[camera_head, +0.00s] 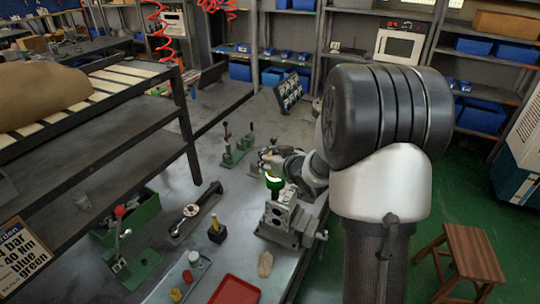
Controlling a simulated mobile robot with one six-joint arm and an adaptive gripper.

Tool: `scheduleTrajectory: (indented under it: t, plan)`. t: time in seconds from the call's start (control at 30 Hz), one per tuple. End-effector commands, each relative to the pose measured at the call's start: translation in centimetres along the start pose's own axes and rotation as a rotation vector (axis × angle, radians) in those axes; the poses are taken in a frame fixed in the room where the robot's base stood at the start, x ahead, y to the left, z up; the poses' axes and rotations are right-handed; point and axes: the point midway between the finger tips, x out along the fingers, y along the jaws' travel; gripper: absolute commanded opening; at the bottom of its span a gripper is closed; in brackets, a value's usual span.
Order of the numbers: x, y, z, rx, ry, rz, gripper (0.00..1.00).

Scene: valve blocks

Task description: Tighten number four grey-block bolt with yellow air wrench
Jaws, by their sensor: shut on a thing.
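The grey block (283,216) sits in a vise near the right edge of the workbench. My gripper (270,160) is above the block's left part and shut on a tool with a bright green end (273,181). A small yellow-orange patch shows at the gripper, but I cannot tell whether this tool is the yellow air wrench. The green end points down towards the block top; I cannot tell if it touches. The bolts and their numbers are too small to read. A yellow-handled item (215,228) stands in a black base left of the vise.
Green fixtures (237,150) stand behind, and a green bin (135,215) is at left. A dark shelf rack (150,110) borders the bench. A wooden stool (466,252) is at right.

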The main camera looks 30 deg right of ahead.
Motion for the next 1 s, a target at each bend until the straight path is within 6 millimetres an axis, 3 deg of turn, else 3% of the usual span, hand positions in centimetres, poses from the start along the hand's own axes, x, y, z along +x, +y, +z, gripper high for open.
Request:
scheduleTrajectory:
  t: [0.43,1.0]
  plan:
    - [-0.7,0.0,-2.0,-0.003,0.013,0.0,0.0]
    - [-2.8,0.1,-6.9,-0.003,0.016,-0.001,0.0]
